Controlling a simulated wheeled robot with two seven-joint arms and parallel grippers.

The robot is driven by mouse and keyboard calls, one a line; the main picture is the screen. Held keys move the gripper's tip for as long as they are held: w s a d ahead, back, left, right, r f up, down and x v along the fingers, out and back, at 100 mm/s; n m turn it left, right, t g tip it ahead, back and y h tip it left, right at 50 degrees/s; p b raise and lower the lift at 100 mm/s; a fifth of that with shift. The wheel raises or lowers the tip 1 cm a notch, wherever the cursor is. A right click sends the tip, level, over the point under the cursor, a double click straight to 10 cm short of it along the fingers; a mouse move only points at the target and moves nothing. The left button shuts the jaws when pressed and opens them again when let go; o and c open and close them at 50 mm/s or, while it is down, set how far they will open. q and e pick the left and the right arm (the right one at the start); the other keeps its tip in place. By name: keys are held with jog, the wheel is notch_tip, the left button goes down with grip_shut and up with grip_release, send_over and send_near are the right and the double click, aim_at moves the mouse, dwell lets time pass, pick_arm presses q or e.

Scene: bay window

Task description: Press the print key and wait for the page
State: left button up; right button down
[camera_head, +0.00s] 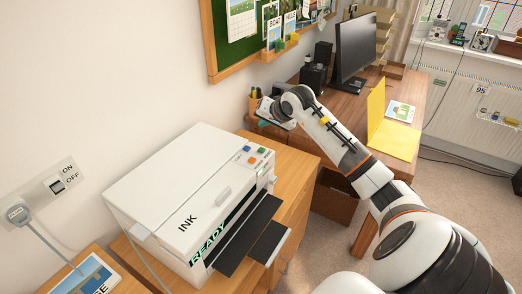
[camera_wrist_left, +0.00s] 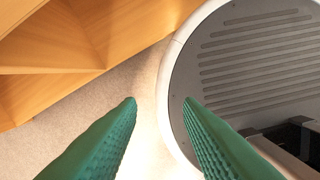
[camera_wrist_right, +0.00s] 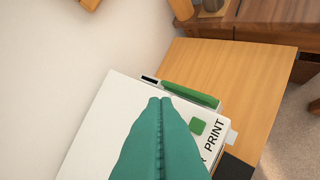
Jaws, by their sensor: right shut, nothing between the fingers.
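The white printer (camera_head: 180,190) stands on a wooden cabinet and its front panel reads READY. Small coloured buttons (camera_head: 252,156) sit on its top right. In the right wrist view a green key (camera_wrist_right: 197,126) lies beside the word PRINT. The black output tray (camera_head: 246,236) juts from the printer's front; no page shows on it. My right gripper (camera_head: 264,118) is beyond the printer's far end in the head view. In its wrist view its green fingers (camera_wrist_right: 160,98) are together and empty, left of the green key. My left gripper (camera_wrist_left: 159,100) is open and empty, outside the head view.
A desk (camera_head: 346,98) with a monitor (camera_head: 355,48), dark speakers and a yellow folder (camera_head: 392,135) stands beyond the cabinet. A wall switch (camera_head: 57,186) marked ON and OFF and a plugged cable are at left. Open floor lies right of the desk.

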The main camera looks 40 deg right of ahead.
jog(key=b, duration=0.3)
send_over(262, 150)
jog(key=f, duration=0.4)
jog(key=s+f, duration=0.1)
jog(key=f, duration=0.1)
jog(key=shift+d+f, duration=0.1)
jog(key=shift+f, duration=0.15)
jog(key=shift+f+b, duration=0.6)
dwell(0.9)
jog(key=shift+f+b, duration=0.4)
jog(key=shift+b, duration=0.2)
